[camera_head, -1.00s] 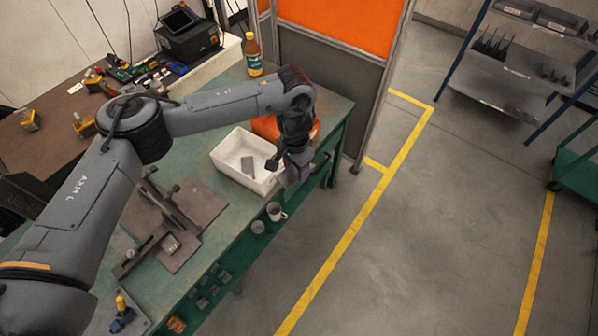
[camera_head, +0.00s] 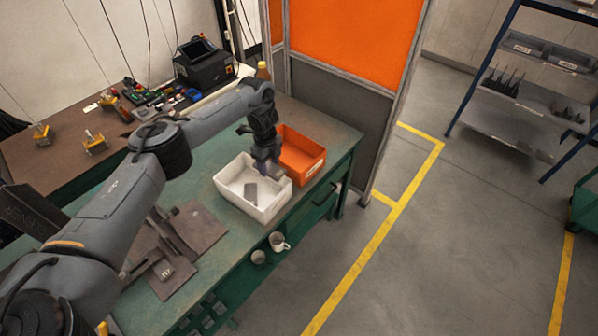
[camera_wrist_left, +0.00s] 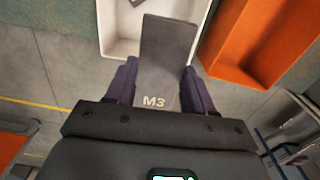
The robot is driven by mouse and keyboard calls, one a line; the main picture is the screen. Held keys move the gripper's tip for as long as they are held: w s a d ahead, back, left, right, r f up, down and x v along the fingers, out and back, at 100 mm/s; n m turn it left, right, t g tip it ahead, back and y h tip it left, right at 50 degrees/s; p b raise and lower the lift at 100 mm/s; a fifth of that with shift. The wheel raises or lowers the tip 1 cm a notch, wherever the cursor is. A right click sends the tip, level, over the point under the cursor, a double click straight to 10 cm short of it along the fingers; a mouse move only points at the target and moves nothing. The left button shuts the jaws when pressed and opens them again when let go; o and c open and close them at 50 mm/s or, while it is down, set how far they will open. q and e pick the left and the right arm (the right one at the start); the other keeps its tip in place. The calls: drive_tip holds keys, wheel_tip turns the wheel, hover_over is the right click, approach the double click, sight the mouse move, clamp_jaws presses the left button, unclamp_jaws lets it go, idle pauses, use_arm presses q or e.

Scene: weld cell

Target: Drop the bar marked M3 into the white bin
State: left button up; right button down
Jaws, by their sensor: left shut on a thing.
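The bar marked M3 (camera_wrist_left: 165,60) is a flat grey metal piece with its label facing the left wrist camera. My left gripper (camera_wrist_left: 158,88) is shut on it, a finger on each side. In the head view my left gripper (camera_head: 268,168) points down over the back right part of the white bin (camera_head: 232,197). The held bar is hard to make out there. In the left wrist view the white bin (camera_wrist_left: 106,28) lies below and behind the bar's far end. Another grey piece (camera_head: 251,190) lies inside the bin. My right gripper is not in view.
An orange bin (camera_head: 312,170) stands right beside the white bin; it also shows in the left wrist view (camera_wrist_left: 232,75). A dark fixture plate (camera_head: 200,228) lies on the green bench. An orange-and-grey screen (camera_head: 340,110) stands behind.

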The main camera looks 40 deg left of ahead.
use_arm(q)
drive_tip(key=s+a+f+m+b, duration=0.1)
drive_tip(key=s+a+f, duration=0.2)
drive_tip(key=s+a, duration=0.35)
wheel_tip(320, 180, down, 6)
drive_tip(key=w+a+b, duration=0.1)
drive_tip(key=w+b, duration=0.1)
drive_tip(key=b, duration=0.3)
drive_tip(key=shift+a+r+b, duration=0.25)
drive_tip(key=shift+a+b, duration=0.1)
drive_tip(key=shift+b, duration=0.05)
drive_tip(key=o, duration=0.9)
drive_tip(key=shift+o, duration=1)
drive_tip(key=shift+s, duration=0.1)
wheel_tip(320, 180, up, 11)
drive_tip(key=p, duration=0.7)
